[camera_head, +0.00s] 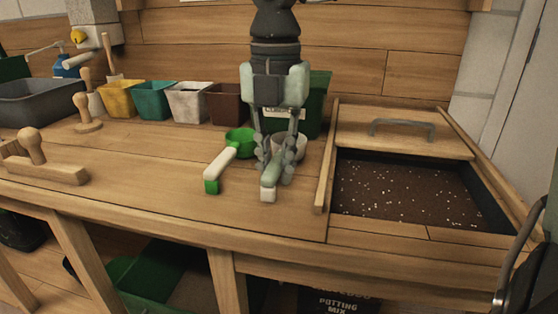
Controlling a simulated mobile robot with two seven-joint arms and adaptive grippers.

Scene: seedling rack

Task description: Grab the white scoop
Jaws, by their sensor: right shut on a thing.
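The white scoop lies on the wooden bench, its white bowl (293,147) partly hidden behind my right gripper's fingers. Its pale handle (268,186) points toward the front edge and has a white end. My right gripper (274,165) comes down from above and is shut on the white scoop at the handle. Just left of it lies a green scoop (240,139) with a white handle tipped in green. My left gripper is not in view.
A soil bin (329,188) with a handled wooden lid (405,144) is at right. Yellow (119,99), teal (153,101), white (188,103) and brown pots (226,105) line the back. A dark green container (318,105) stands behind the gripper. Wooden tools (45,170) lie at left; the front middle is clear.

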